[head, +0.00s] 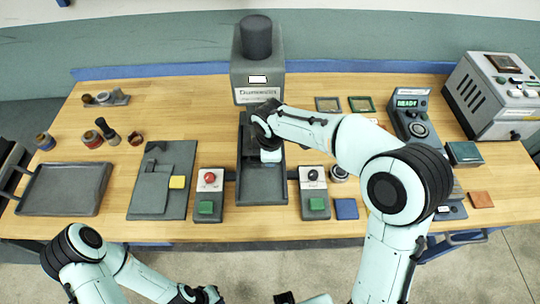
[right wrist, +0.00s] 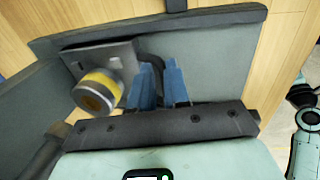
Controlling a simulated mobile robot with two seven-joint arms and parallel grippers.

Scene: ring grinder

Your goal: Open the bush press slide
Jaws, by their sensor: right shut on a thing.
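The bush press (head: 257,70) stands at the back middle of the bench, with its grey slide bed (head: 262,190) running toward me. The slide (right wrist: 92,58) is a dark plate in the right wrist view, carrying a metal bush (right wrist: 97,92) with a yellow band. My right gripper (head: 268,152) is over the bed below the press head. Its blue fingers (right wrist: 158,85) are shut on the slide's dark handle (right wrist: 152,65), which they partly hide. My left gripper (head: 207,294) is low at the bottom edge, away from the bench; its jaws are unclear.
Control boxes with a red button (head: 209,178) and a black knob (head: 312,174) flank the bed. A grey fixture plate (head: 165,180) and a tray (head: 65,190) lie left. A READY unit (head: 410,115) and a large machine (head: 490,95) stand right. The bed's front is clear.

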